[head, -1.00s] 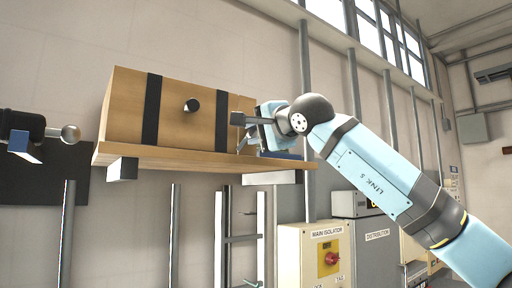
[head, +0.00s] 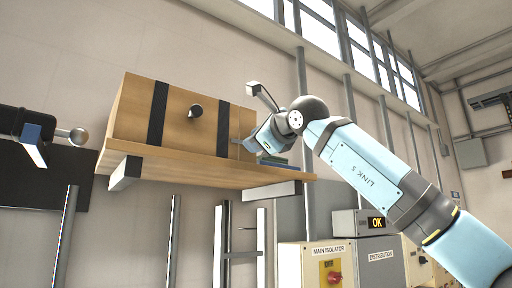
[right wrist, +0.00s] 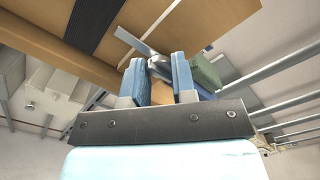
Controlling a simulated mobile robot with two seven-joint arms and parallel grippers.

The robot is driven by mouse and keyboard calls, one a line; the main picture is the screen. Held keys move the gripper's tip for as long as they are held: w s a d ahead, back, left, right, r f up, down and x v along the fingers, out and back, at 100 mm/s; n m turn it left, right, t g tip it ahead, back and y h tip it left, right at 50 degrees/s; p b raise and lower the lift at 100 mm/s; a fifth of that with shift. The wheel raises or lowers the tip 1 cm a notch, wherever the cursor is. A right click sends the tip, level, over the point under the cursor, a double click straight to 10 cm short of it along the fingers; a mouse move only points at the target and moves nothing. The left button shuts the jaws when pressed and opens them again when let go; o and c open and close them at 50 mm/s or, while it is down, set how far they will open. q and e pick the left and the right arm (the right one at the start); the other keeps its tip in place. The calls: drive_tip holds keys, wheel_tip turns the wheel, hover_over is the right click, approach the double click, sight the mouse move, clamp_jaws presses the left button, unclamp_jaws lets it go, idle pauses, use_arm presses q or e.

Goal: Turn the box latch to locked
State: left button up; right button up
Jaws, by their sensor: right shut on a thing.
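The wooden box (head: 180,118) sits on a wall shelf in the head view, with two dark straps and a dark round knob (head: 196,110) on its front. My right gripper (head: 245,145) is at the box's right end. In the right wrist view its two blue fingers (right wrist: 157,72) are shut on a grey metal piece, seemingly the latch (right wrist: 134,41), whose flat bar slants up left. The fingers partly hide it, and its lock position cannot be read. A dark part with a blue-and-white piece (head: 32,145) at the left edge may be my left gripper; its jaws cannot be made out.
The wooden shelf (head: 160,168) runs under the box. A green item (head: 272,161) lies on it beside my right gripper. The isolator cabinet (head: 315,268) and a unit showing OK (head: 376,223) stand below right.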

drive_tip(key=shift+m, duration=0.5)
drive_tip(key=shift+o, duration=0.2)
drive_tip(key=shift+m+b, duration=0.3)
drive_tip(key=shift+b, duration=0.05)
drive_tip(key=o, duration=0.9)
